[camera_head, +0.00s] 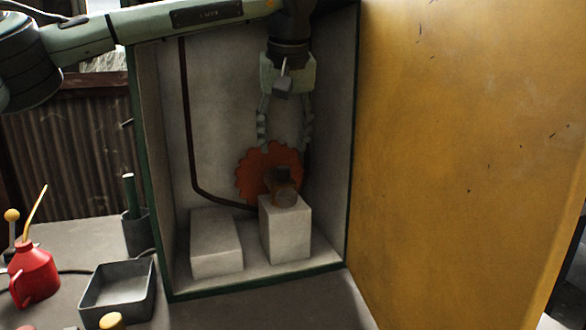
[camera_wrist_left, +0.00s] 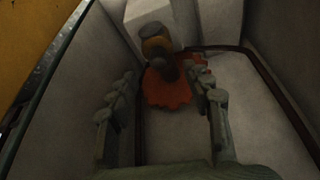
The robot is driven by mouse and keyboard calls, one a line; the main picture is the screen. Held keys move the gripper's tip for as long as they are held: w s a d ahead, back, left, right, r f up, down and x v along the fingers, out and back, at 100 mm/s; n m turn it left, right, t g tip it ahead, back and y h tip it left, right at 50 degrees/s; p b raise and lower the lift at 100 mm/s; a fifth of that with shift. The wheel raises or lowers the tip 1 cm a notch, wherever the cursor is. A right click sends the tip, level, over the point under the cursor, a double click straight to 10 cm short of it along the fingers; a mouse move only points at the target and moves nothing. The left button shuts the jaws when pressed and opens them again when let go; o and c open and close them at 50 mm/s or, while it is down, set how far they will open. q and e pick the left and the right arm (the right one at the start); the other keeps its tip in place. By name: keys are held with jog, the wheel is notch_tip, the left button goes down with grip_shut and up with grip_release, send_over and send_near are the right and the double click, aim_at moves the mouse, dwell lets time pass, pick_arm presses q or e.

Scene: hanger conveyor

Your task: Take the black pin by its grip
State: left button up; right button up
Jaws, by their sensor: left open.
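My left gripper (camera_head: 284,140) reaches down from the top inside an open cabinet, its two fingers apart and empty. An orange toothed wheel (camera_head: 252,172) stands upright just below the fingertips. A short dark pin (camera_head: 277,175) with a brownish round end (camera_head: 285,194) shows in front of the wheel, above a pale block (camera_head: 284,232); the dim light hides where its grip begins. In the left wrist view, the open fingers (camera_wrist_left: 163,92) frame the orange wheel (camera_wrist_left: 165,98), with the dark pin (camera_wrist_left: 168,70) and its yellow-brown end (camera_wrist_left: 155,43) beyond the fingertips. My right gripper is not in view.
The cabinet's green-edged walls (camera_head: 153,190) and yellow door (camera_head: 460,150) bound the space. A second pale block (camera_head: 216,243) stands left inside. A dark pipe (camera_head: 187,120) runs along the back wall. Outside are a grey tray (camera_head: 117,298) and red oil can (camera_head: 34,273).

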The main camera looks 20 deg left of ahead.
aim_at(283, 168)
pick_arm(q)
jog(key=x, duration=0.6)
jog(key=shift+w+f+p, duration=0.25)
jog(key=shift+f+p, duration=0.05)
jog(key=shift+w+f, duration=0.15)
jog(key=shift+f, duration=0.3)
jog(key=shift+w, duration=0.1)
grip_shut()
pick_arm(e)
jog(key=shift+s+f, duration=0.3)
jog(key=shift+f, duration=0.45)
